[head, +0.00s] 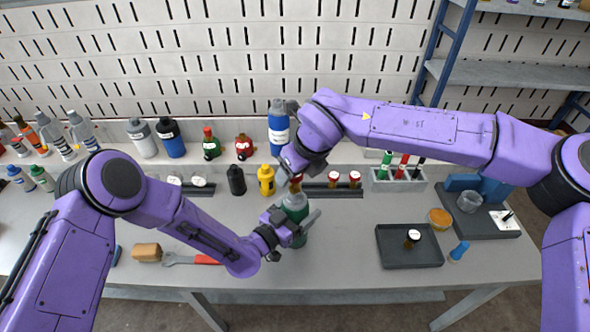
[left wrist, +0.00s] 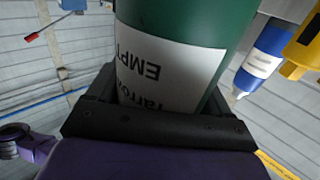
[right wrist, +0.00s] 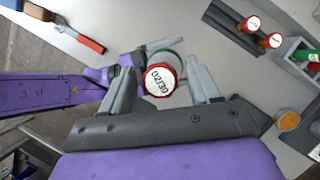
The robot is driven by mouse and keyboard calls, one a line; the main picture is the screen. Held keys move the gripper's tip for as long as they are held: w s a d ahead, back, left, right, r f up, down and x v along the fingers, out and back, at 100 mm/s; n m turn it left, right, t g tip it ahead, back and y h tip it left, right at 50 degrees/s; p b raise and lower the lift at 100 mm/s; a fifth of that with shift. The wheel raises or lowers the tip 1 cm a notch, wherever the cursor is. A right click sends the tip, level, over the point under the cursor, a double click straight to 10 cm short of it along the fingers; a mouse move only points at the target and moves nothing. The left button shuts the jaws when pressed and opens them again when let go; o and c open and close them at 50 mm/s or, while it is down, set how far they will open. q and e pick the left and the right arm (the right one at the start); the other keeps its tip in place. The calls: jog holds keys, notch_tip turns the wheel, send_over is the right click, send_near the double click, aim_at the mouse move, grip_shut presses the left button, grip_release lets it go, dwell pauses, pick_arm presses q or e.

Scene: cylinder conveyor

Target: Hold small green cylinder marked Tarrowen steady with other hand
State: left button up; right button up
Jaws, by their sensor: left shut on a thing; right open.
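The green cylinder (head: 296,208) stands on the bench, with a grey shoulder and a red cap at its top. In the left wrist view its white label (left wrist: 160,68) reads "Tarro…" and "EMP…", upside down and partly hidden. My left gripper (head: 300,230) is shut around the cylinder's body. My right gripper (head: 292,172) is above the cylinder, pointing down. In the right wrist view the red cap (right wrist: 160,80), marked "02/30", lies between the open fingers of that gripper, with a gap at the right finger. Contact at the left finger is unclear.
A yellow bottle (head: 266,180) and a black bottle (head: 236,180) stand just behind left. A rack with red-capped vials (head: 334,178) is behind right. A dark tray (head: 408,258) holds a small vial at right. A red-handled tool (head: 205,260) lies at left.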

jog(key=shift+a, duration=0.1)
jog(key=n+g, duration=0.1)
jog(key=n, duration=0.2)
jog(key=n+g+y, duration=0.1)
jog(key=n, duration=0.2)
dwell(0.3)
jog(key=shift+f, duration=1.25)
